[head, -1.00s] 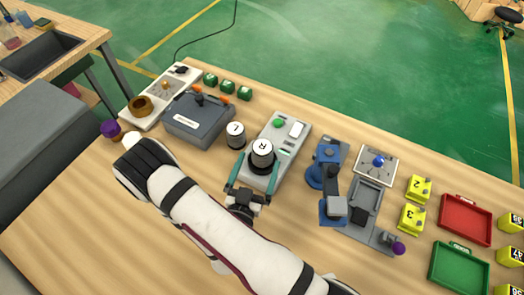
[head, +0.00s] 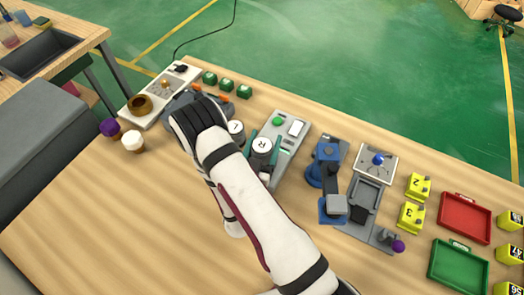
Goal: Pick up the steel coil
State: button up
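I cannot pick out a steel coil for certain. The most coil-like thing is a bronze-brown ring (head: 140,104) on the white panel at the upper left. My gripper (head: 264,143) is at the grey machine in the middle, partly hidden behind my arm. Its teal fingers stand apart on either side of a cylinder with a white top marked R (head: 263,146). I cannot tell whether they touch it. A second white-topped cylinder (head: 236,127) is just left, partly covered by my arm.
The grey machine (head: 292,130) has a green button. A blue device (head: 325,165) stands to its right. Yellow numbered blocks (head: 411,216), a red tray (head: 466,218) and a green tray (head: 458,267) are at the right. Purple-topped (head: 110,127) and white-topped (head: 132,140) items stand left.

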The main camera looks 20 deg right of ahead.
grip_shut()
notch_tip(320, 180, up, 10)
jog(key=shift+r, duration=0.2)
jog(key=s+a+r+n+t+y, duration=0.1)
jog(key=a+r+n+t+y, duration=0.1)
jog(key=r, duration=2.1)
jog(key=shift+a+n+y, duration=0.5)
jog(key=shift+a+y, duration=0.45)
jog(key=shift+y, duration=0.25)
